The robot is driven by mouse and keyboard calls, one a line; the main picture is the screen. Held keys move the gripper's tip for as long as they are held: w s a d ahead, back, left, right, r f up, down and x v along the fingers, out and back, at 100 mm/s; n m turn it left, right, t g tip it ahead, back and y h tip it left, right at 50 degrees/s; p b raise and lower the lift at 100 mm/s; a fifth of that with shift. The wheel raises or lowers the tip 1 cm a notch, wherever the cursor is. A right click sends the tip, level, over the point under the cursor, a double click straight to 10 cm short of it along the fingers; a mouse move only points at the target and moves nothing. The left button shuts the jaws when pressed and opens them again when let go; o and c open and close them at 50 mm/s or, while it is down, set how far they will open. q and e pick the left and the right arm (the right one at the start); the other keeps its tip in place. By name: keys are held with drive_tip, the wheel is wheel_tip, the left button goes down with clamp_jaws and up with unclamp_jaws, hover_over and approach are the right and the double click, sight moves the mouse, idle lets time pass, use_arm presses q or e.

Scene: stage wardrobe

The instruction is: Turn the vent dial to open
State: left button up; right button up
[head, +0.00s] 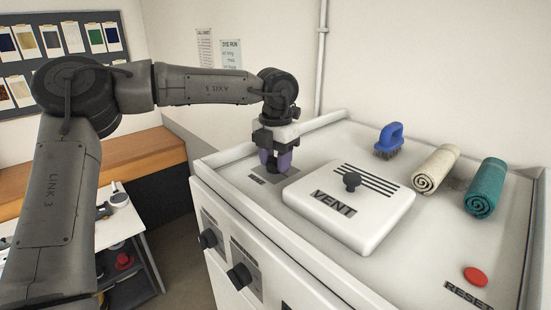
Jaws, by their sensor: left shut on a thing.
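My left gripper (275,163) points down at the rear left of the white cabinet top (325,145). Its fingers are shut on a small dark dial, which they mostly hide, so I cannot read its setting. A small label (257,180) lies just in front of the gripper. My right gripper is not in view.
A blue brush (390,137), a cream rolled towel (435,168), a teal rolled towel (485,188) and a red RESET button (475,276) are on the cabinet's right side. Dark front knobs (240,275) stick out from its front. A raised rim edges the top.

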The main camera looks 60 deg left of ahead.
sight(275, 158)
use_arm(q)
drive_tip(key=shift+m, duration=0.9)
drive_tip(key=o, duration=0.9)
drive_tip(key=shift+r, duration=0.55)
drive_tip(key=shift+r+b, duration=0.65)
drive_tip(key=shift+r, duration=5.75)
